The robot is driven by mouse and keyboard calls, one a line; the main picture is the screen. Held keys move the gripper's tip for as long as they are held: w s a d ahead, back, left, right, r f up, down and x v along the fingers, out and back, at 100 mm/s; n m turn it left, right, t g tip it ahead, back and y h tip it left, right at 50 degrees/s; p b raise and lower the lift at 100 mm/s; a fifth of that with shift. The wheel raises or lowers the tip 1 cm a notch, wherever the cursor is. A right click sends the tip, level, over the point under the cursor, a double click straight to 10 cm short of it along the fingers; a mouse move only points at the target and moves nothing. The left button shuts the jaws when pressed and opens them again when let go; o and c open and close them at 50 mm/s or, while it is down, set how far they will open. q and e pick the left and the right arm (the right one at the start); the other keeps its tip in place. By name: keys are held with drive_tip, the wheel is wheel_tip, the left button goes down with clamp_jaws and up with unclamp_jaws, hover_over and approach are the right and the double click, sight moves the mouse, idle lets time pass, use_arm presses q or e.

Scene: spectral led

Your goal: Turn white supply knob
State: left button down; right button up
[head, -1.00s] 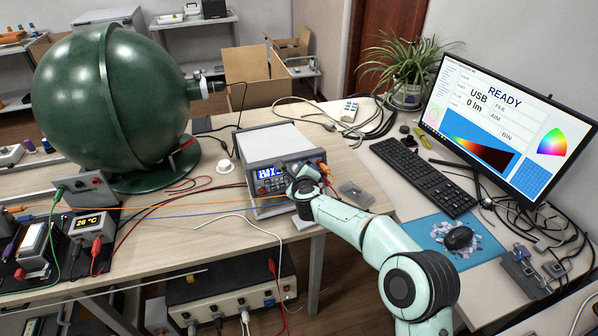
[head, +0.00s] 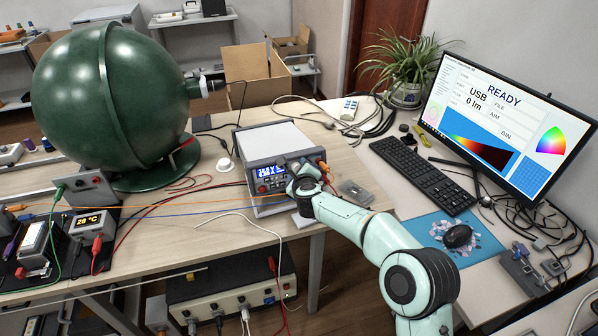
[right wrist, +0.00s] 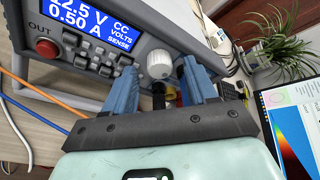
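The power supply (head: 268,140) is a grey box with a lit blue display on the table. In the right wrist view its display (right wrist: 88,22) reads about 22.5 V and 0.50 A. The white knob (right wrist: 160,66) sits on the supply's front panel. My right gripper (right wrist: 160,78) has its two blue fingers on either side of the knob, apart, with small gaps seeming to show between them and it. My left gripper is not in view.
A red OUT button (right wrist: 47,48) and small grey buttons are left of the knob. A green sphere (head: 110,95) stands left; a keyboard (head: 423,175) and monitor (head: 510,120) are right. Wires cross the table.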

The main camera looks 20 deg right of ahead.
use_arm(q)
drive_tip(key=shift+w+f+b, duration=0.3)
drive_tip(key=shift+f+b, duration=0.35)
drive_tip(key=shift+b, duration=0.2)
use_arm(e)
drive_tip(key=v, duration=1.3)
drive_tip(key=shift+s, duration=0.2)
drive_tip(key=shift+r, duration=0.1)
idle(0.6)
